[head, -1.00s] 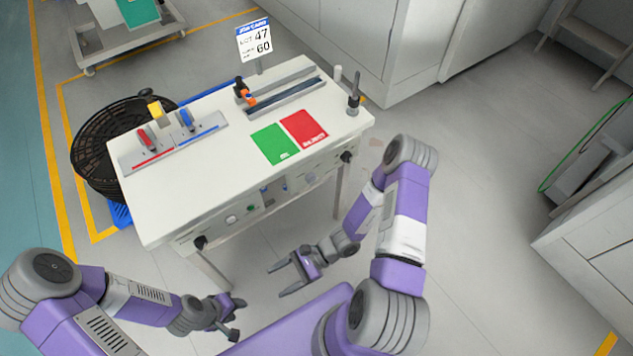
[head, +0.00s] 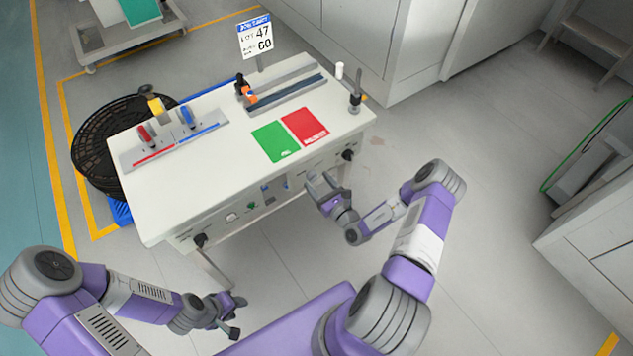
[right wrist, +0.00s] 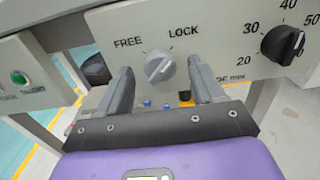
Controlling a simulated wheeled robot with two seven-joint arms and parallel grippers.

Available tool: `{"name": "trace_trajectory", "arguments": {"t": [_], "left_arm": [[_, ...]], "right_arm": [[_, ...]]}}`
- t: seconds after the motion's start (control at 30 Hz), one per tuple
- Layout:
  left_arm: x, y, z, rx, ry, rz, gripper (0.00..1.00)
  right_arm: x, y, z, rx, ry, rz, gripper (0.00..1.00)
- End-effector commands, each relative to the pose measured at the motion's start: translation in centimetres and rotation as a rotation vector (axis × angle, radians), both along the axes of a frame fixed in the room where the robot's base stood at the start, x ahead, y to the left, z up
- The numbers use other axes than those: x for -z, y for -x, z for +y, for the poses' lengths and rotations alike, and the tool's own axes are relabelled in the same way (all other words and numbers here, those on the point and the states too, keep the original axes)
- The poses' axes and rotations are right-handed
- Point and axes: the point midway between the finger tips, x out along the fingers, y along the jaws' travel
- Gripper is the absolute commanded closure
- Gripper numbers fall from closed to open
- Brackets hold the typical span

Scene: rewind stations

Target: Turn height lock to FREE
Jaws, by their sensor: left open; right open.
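The height lock knob (right wrist: 160,67) is a small grey dial on the table's front panel, with FREE printed at its upper left and LOCK at its upper right. Its ridge slants up to the right, towards LOCK. My right gripper (right wrist: 161,73) is open, with one finger on each side of the knob in the picture; I cannot tell whether they touch it. In the head view my right gripper (head: 318,182) is at the front panel and the knob is not clearly seen. My left gripper (head: 237,317) is open and empty, low at the front left of the table.
A black dial (right wrist: 283,44) with a number scale sits right of the knob. A green button (right wrist: 19,77) is at the left. The white table (head: 205,190) carries red and green cards (head: 304,127), levers and a rail. Floor to the right is clear.

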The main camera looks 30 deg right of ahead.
Motion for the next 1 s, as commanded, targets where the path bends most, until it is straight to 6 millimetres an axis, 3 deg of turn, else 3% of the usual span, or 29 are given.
{"name": "trace_trajectory", "arguments": {"t": [0.17,0.43,0.8,1.0], "left_arm": [[0.4,0.0,0.0,0.0,0.0,0.0,0.57],[0.4,0.0,0.0,0.0,0.0,0.0,0.57],[0.4,0.0,0.0,0.0,0.0,0.0,0.57],[0.2,0.0,0.0,0.0,0.0,0.0,0.57]], "right_arm": [[0.0,-1.4,0.1,-0.001,-0.001,0.0,0.33],[-0.1,-1.6,0.1,-0.001,-0.001,0.0,0.33],[0.0,-1.6,0.1,-0.001,-0.001,0.001,0.88],[-0.1,-1.5,0.1,-0.001,0.011,0.0,0.89]]}}
